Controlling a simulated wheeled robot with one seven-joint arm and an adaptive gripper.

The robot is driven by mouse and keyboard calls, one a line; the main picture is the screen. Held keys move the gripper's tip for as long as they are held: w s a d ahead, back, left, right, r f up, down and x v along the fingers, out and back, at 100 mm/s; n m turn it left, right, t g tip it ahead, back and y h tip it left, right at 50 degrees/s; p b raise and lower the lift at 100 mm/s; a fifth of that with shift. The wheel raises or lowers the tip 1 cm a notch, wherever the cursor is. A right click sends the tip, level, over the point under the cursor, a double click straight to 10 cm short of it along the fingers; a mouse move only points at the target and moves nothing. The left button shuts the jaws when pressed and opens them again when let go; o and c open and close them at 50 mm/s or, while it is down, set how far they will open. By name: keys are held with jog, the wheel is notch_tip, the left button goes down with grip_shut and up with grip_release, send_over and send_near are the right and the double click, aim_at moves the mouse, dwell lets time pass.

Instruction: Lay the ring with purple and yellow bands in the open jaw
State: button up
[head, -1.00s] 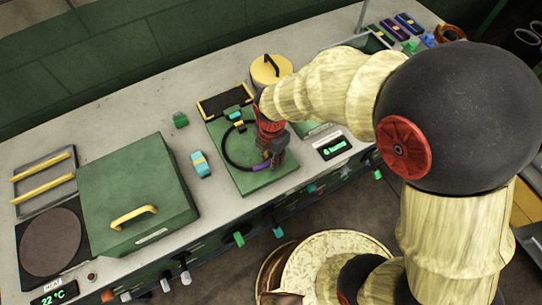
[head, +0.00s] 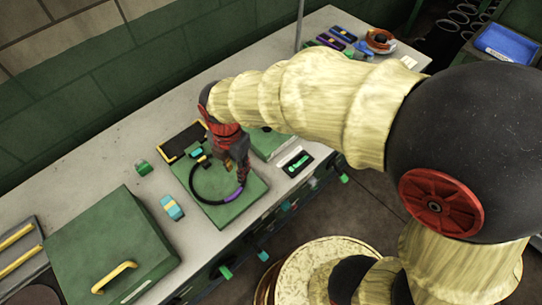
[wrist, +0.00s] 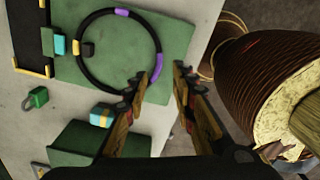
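The ring (wrist: 97,91), thin and black with purple bands and a yellow band, lies on a green board; in the head view it is the black loop (head: 194,190) left of my gripper. A small cyan block (wrist: 60,44) sits beside its yellow band, with a dark piece (wrist: 88,50) just inside the ring. I cannot tell clearly which part is the open jaw. My gripper (wrist: 163,72) is open, its fingers apart with nothing between them. Its left fingertip appears close to the ring's right side by a purple band (wrist: 159,60). Contact cannot be told.
The green board (head: 240,207) lies near the bench's front edge.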

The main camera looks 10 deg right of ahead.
jog(key=shift+r, duration=0.1)
jog(key=s+d+r+m+t, duration=0.2)
jog(key=s+d+r+m, duration=0.2)
jog(key=d+r+m, duration=0.4)
jog(key=s+d+r+m+t, duration=0.3)
jog(key=d+r+m, duration=0.6)
jog(key=m, duration=1.1)
jog(key=shift+s+d, duration=1.15)
jog(key=shift+d, duration=0.7)
